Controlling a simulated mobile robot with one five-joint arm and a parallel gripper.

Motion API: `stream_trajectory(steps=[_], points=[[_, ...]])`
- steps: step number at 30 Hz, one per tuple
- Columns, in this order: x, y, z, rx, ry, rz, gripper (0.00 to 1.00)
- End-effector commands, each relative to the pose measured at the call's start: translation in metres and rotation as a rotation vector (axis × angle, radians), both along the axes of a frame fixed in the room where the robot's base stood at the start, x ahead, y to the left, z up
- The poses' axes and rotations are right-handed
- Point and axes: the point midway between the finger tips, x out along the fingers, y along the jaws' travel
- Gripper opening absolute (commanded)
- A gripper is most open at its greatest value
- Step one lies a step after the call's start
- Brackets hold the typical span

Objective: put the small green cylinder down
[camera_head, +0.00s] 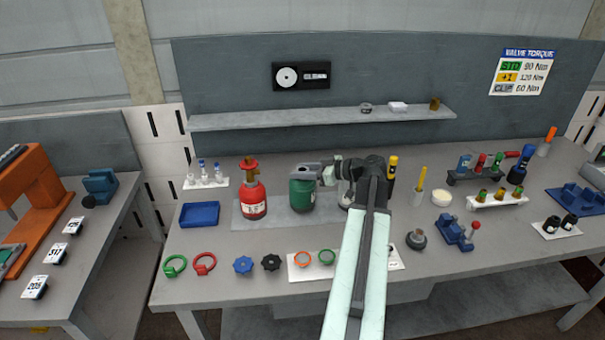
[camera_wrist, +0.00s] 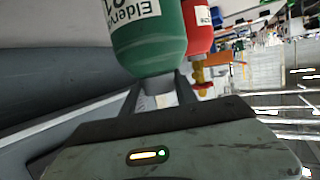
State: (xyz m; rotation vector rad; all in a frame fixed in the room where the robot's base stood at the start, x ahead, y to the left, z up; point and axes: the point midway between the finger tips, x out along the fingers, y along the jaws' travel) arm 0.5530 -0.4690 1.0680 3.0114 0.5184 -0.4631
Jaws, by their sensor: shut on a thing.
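The small green cylinder (camera_head: 302,194) is upright at the middle of the bench, just right of the red cylinder (camera_head: 252,196). My gripper (camera_head: 308,170) is at the top of the green cylinder, shut on its neck. In the wrist view the green cylinder (camera_wrist: 150,45) has a white label and its grey neck lies between the two fingers of my gripper (camera_wrist: 160,92). The red cylinder (camera_wrist: 200,30) with a brass valve shows just beyond it. I cannot tell whether the green cylinder's base touches the grey mat (camera_head: 272,224) under it.
My arm crosses the bench's front middle and hides part of a pale cylinder behind it. A blue tray (camera_head: 200,214) lies at the left. Rings and knobs, such as the blue knob (camera_head: 243,265), line the front. A shelf (camera_head: 300,118) runs behind.

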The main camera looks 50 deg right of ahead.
Motion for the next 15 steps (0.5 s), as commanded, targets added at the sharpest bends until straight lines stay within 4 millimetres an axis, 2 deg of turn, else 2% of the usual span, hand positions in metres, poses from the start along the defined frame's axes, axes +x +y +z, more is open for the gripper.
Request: stream_trajectory(steps=[1,3,15], points=[[0.0002,0.0002,-0.0130,0.002,-0.003,0.000,0.00],[0.0001,0.0002,-0.0185,0.002,-0.003,0.000,0.00],[0.0002,0.0005,-0.0195,0.003,-0.003,0.001,0.00]])
